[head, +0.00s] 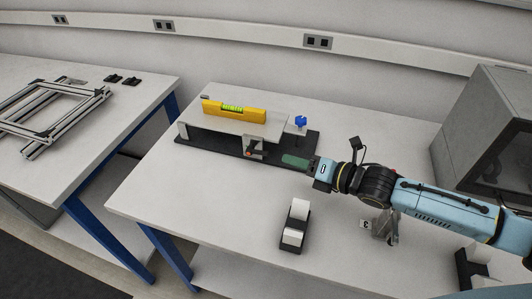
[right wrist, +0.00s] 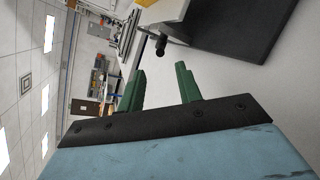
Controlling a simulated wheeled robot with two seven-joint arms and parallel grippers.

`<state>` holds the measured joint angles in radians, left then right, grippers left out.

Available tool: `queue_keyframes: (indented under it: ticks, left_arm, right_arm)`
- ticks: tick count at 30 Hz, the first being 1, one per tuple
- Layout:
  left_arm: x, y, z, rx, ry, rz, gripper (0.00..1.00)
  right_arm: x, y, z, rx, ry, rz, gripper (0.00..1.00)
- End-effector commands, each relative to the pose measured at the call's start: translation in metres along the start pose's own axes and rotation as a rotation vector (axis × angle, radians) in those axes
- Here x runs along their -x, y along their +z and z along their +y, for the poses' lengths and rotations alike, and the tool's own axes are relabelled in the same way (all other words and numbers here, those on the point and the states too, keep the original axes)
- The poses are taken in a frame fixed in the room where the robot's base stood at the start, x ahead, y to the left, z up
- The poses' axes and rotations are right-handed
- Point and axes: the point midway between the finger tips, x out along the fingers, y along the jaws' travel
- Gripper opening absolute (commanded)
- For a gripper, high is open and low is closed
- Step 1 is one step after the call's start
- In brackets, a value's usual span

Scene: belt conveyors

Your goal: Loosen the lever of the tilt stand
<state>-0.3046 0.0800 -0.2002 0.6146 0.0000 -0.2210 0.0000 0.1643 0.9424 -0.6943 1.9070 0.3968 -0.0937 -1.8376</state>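The tilt stand has a pale top plate (head: 262,128) over a black base (head: 205,158) at the middle of the table. A yellow spirit level (head: 234,110) lies on the plate. A blue knob (head: 300,121) stands at its right end. A small dark lever (head: 251,153) shows at the plate's front edge; in the right wrist view its dark end (right wrist: 161,44) appears beyond the fingers. My right gripper (head: 290,160) is just right of the lever, near the base's front right corner. Its green fingers (right wrist: 160,88) are apart with nothing between them. My left gripper is out of view.
A black holder with white rolls (head: 296,225) stands in front of the stand. A metal bracket (head: 386,228) sits under my right arm. A grey cabinet (head: 490,125) is at the right. A second table (head: 120,85) with an aluminium frame (head: 50,117) is at the left. The table's front left is clear.

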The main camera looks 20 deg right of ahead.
Motion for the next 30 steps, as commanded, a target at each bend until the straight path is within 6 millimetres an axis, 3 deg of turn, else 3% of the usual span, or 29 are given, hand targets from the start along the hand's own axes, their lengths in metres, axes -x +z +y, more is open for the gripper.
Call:
queue_keyframes:
  ticks: [9, 15, 27, 30]
  left_arm:
    - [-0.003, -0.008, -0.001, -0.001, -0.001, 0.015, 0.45]
    - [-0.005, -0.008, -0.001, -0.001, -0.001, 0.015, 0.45]
    - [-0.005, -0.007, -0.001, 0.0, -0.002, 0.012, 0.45]
    - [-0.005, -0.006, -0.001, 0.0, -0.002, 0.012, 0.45]
  right_arm:
    - [-0.065, 0.0, 0.001, -0.002, 0.003, -0.001, 0.35]
    - [-0.09, 0.0, 0.0, -0.001, 0.001, 0.0, 0.35]
    - [-0.098, -0.001, 0.0, 0.0, 0.0, 0.001, 0.35]
    - [-0.098, -0.001, 0.0, 0.0, 0.0, 0.001, 0.23]
